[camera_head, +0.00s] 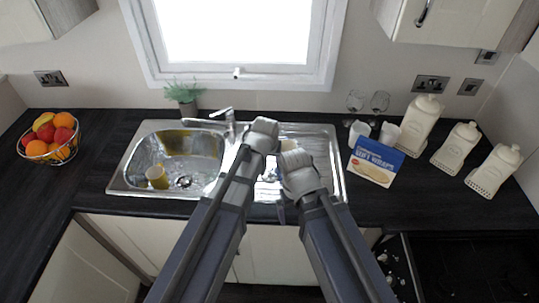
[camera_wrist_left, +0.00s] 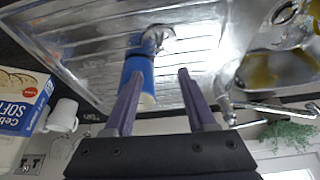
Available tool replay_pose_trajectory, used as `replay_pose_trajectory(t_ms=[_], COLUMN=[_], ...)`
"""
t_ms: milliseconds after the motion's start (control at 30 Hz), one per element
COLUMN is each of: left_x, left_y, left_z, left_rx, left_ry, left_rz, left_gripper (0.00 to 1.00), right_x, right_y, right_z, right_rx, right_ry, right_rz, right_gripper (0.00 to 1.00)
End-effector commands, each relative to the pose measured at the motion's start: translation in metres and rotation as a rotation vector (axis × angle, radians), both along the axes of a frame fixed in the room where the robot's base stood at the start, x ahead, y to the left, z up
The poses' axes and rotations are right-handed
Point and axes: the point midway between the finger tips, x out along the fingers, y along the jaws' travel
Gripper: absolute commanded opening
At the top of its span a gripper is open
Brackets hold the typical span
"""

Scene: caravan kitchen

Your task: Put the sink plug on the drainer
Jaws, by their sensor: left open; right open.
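The steel drainer (camera_head: 325,150) with its ridges lies right of the sink bowl; it also fills the upper left wrist view (camera_wrist_left: 80,45). A small shiny metal piece (camera_wrist_left: 157,36) on the drainer may be the sink plug, but I cannot tell for sure. Beside it is a blue item with a pale end (camera_wrist_left: 138,66), partly behind one finger. My left gripper (camera_wrist_left: 159,74) is open, its fingers pointing towards the drainer, with nothing clearly held. In the head view my left gripper (camera_head: 263,133) hides part of the drainer. My right gripper (camera_head: 298,172) is open over the drainer, close beside the left.
The tap (camera_head: 228,122) stands behind, near my left gripper. A blue box (camera_head: 374,162), white cups (camera_head: 388,133), glasses and cream jars (camera_head: 456,147) are at right. A fruit basket (camera_head: 50,137) is at far left.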

Motion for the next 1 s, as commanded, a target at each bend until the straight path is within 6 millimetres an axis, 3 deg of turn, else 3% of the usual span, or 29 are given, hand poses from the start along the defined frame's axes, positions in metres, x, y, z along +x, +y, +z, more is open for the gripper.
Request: replay_pose_trajectory(t_ms=[33, 100, 300, 367, 467, 600, 700, 800, 1000], left_x=[-0.004, -0.006, -0.009, -0.018, -0.066, -0.144, -0.181, -0.198, -0.198], left_y=[0.000, 0.001, 0.001, 0.002, 0.007, 0.018, 0.025, 0.028, 0.028], left_z=[0.013, 0.018, 0.020, 0.018, 0.011, 0.005, 0.004, 0.004, 0.004], left_rx=[0.000, 0.000, 0.000, 0.008, 0.053, 0.128, 0.163, 0.179, 0.181], left_ry=[0.000, 0.000, 0.001, 0.017, 0.110, 0.284, 0.374, 0.419, 0.428], left_rz=[0.000, 0.000, 0.000, -0.009, -0.060, -0.157, -0.208, -0.232, -0.237], left_gripper=[0.56, 0.56, 0.56, 0.56, 0.56, 0.56, 0.56, 0.56, 0.56], right_x=[0.000, 0.000, 0.000, 0.000, 0.000, 0.000, 0.000, 0.000, 0.000], right_y=[0.000, 0.000, 0.000, 0.000, 0.000, 0.000, 0.000, 0.000, 0.000], right_z=[0.013, 0.018, 0.020, 0.020, 0.020, 0.020, 0.020, 0.020, 0.020], right_rx=[0.000, 0.000, 0.001, 0.001, 0.001, 0.001, 0.001, 0.001, 0.001], right_ry=[0.000, 0.000, 0.000, 0.000, 0.000, 0.000, 0.000, 0.000, 0.000], right_rz=[-0.001, -0.002, -0.002, -0.002, -0.002, -0.002, -0.002, -0.002, -0.002], right_gripper=[1.00, 1.00, 1.00, 1.00, 1.00, 1.00, 1.00, 1.00, 1.00])
